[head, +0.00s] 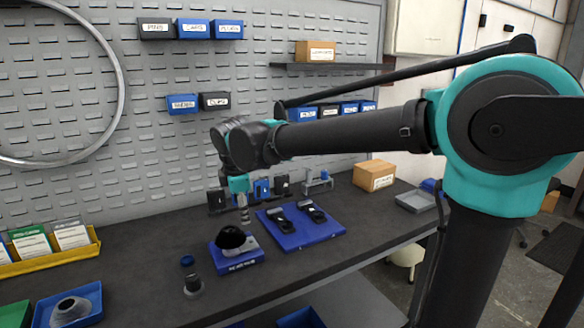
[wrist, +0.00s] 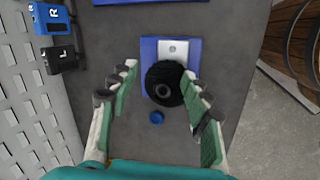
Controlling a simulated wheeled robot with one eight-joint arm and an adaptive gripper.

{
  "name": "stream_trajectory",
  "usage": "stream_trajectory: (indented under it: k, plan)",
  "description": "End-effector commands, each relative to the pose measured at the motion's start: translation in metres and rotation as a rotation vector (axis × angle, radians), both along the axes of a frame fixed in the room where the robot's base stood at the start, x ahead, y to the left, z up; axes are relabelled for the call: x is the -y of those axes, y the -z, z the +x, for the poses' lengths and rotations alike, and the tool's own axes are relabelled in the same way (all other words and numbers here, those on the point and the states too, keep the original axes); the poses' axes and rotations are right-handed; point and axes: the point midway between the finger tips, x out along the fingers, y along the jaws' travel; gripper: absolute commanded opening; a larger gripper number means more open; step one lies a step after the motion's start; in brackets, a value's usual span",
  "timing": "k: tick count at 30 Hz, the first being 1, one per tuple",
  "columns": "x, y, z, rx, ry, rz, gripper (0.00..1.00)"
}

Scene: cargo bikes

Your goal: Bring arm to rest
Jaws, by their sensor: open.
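My arm stretches from the right across the bench in the head view, with my gripper (head: 244,216) at its end pointing down. In the wrist view my gripper (wrist: 158,82) is open, its green-padded fingers spread wide. A black round part (wrist: 165,70) lies between and beyond the fingers, and I see no contact with it. It rests on a blue block (wrist: 149,48) with a grey plate. In the head view the black part (head: 232,237) sits just below and left of my gripper. My gripper holds nothing that I can see.
The dark bench (head: 150,240) carries a blue mat (head: 310,234) with black parts, a small blue cap (head: 187,260), a dark cylinder (head: 193,286), a cardboard box (head: 374,175) and a blue tray (head: 95,297). A pegboard (head: 160,130) with labelled bins stands behind.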

Motion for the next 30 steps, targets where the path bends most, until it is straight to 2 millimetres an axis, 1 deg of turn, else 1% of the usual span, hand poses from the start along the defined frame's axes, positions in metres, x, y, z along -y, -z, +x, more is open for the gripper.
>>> stream_trajectory:
  k: [1, 2, 3, 5, 6, 8, 9, 11, 12, 14, 15, 17, 18, 21, 24, 27, 30]
  plan:
    - [0.03, 0.012, 0.007, -0.006, 0.099, 0.028, 0.48]
    - [0.047, 0.019, 0.01, -0.009, 0.162, 0.048, 0.48]
    - [0.068, 0.029, 0.012, -0.012, 0.246, 0.076, 0.48]
    - [0.101, 0.044, 0.014, -0.017, 0.373, 0.117, 0.48]
    - [0.122, 0.054, 0.013, -0.02, 0.457, 0.145, 0.48]
    - [0.153, 0.068, 0.01, -0.023, 0.583, 0.186, 0.48]
    - [0.172, 0.078, 0.007, -0.025, 0.667, 0.215, 0.48]
    - [0.202, 0.093, 0.0, -0.025, 0.792, 0.256, 0.48]
    - [0.22, 0.103, -0.007, -0.026, 0.877, 0.285, 0.48]
    - [0.247, 0.118, -0.017, -0.026, 1.001, 0.327, 0.48]
    - [0.263, 0.127, -0.025, -0.024, 1.081, 0.355, 0.48]
    - [0.286, 0.142, -0.039, -0.022, 1.203, 0.399, 0.48]
    - [0.301, 0.151, -0.049, -0.02, 1.284, 0.428, 0.48]
    - [0.33, 0.174, -0.075, -0.014, 1.472, 0.499, 0.48]
    - [0.351, 0.191, -0.098, -0.007, 1.625, 0.559, 0.48]
    - [0.363, 0.203, -0.114, -0.002, 1.729, 0.6, 0.48]
    - [0.368, 0.209, -0.123, 0.001, 1.782, 0.623, 0.48]
